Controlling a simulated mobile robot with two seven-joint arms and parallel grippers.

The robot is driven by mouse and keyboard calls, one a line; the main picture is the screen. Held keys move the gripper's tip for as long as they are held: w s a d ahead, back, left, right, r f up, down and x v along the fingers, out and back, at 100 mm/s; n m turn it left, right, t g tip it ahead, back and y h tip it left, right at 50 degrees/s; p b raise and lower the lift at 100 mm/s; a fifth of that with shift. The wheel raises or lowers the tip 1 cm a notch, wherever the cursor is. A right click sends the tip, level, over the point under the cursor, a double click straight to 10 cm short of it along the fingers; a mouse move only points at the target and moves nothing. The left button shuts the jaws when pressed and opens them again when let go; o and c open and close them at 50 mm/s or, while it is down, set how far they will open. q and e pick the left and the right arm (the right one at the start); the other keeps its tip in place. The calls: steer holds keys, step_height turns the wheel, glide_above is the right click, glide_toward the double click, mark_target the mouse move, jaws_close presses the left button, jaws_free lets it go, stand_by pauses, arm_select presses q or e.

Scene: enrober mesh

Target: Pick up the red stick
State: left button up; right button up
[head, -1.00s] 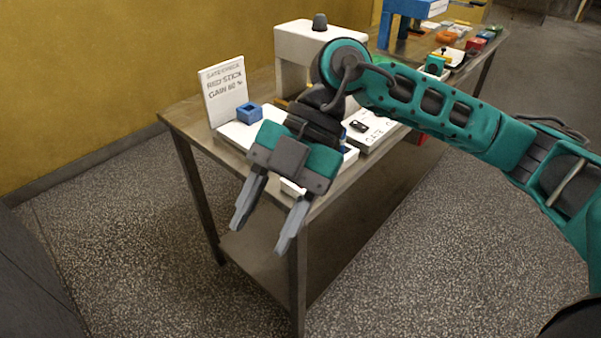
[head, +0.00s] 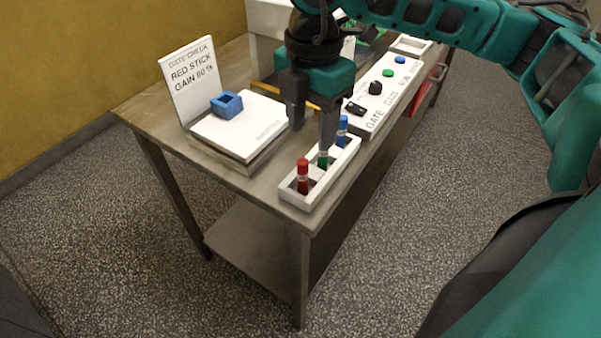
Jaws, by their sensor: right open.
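The red stick (head: 302,177) stands upright in the front slot of a white rack (head: 319,190) near the table's front corner. A green stick (head: 323,160) and a blue stick (head: 342,131) stand in the same rack behind it. My right gripper (head: 311,140) points down above the rack, open and empty. Its fingers are up and behind the red stick, apart from it. One finger partly covers the green stick in the picture. My left gripper is not in view.
A sign (head: 190,80) reads "GATE CHECK RED STICK GAIN 60 %". A white plate (head: 240,128) carries a blue square holder (head: 227,105). A control panel (head: 385,90) with buttons and a knob lies behind the rack. The metal table (head: 160,112) has bare space at its left.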

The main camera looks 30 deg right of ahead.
mark_target(303, 161)
steer(key=f, duration=0.5)
steer(key=a+f, duration=0.1)
steer(key=f, duration=0.1)
steer(key=shift+w+f, duration=0.15)
steer(key=shift+w, duration=0.2)
steer(key=shift+f, duration=0.6)
jaws_close()
